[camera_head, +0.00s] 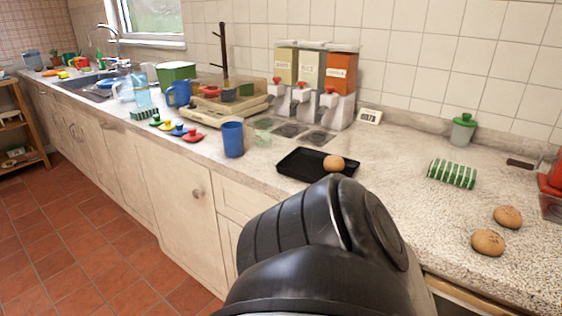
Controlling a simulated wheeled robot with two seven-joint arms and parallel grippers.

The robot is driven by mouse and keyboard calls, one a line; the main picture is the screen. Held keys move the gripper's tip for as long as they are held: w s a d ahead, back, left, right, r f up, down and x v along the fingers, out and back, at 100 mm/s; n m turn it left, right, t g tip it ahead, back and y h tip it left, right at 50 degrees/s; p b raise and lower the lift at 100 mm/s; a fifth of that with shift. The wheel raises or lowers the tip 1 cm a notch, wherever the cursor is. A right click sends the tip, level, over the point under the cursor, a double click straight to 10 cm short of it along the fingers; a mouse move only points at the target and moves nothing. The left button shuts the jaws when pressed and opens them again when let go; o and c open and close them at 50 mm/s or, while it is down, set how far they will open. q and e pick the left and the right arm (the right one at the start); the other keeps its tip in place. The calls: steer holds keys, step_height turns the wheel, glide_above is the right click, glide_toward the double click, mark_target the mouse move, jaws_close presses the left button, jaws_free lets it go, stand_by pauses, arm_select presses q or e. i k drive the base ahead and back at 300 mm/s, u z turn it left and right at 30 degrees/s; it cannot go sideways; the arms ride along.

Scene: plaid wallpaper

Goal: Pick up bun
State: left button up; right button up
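Three round brown buns show in the head view. One bun (334,163) sits at the right end of a black tray (301,164) on the counter. A second bun (508,217) and a third bun (488,242) lie close together on the bare counter at the right. A large black and grey link of my own arm fills the bottom middle, in front of the counter edge and just below the tray in the picture. Neither of my grippers shows, so their state and any contact are hidden.
A blue cup (233,139) stands left of the tray, with three dispensers (312,84) behind. A green-striped roll (452,174) lies between the tray and the loose buns. A green-lidded jar (463,130) stands near the wall. Speckled counter (396,182) is clear right of the tray.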

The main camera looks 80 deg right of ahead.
mark_target(508, 217)
steer(key=i, duration=0.2)
steer(key=z, duration=4.2)
steer(key=i, duration=0.5)
steer(key=k, duration=0.65)
steer(key=u, duration=0.05)
